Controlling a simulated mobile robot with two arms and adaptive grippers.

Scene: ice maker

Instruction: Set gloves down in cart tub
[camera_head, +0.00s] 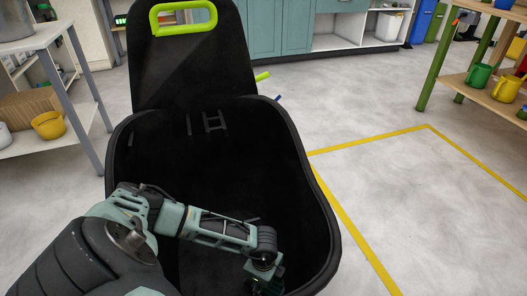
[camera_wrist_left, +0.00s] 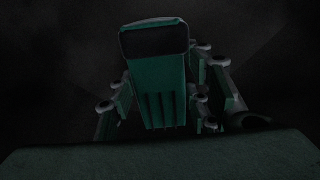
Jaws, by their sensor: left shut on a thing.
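The gloves (camera_wrist_left: 158,82) show in the left wrist view as a green piece with a dark band at its top end and finger-like strips at its lower end. My left gripper (camera_wrist_left: 160,108) has a finger on each side of them and is shut on them. In the head view my left arm reaches down into the black cart tub (camera_head: 318,225). My left gripper (camera_head: 264,284) is low inside the tub near its front right wall, dark and cut by the picture's lower edge. Whether the gloves touch the tub floor cannot be told. My right gripper is out of view.
The cart's upright back panel with a lime handle (camera_head: 184,29) rises behind the tub. A shelf (camera_head: 45,135) with a yellow pot (camera_head: 48,125) stands at left. A wooden rack (camera_head: 490,95) stands at right. The floor right of the tub is clear, with yellow lines.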

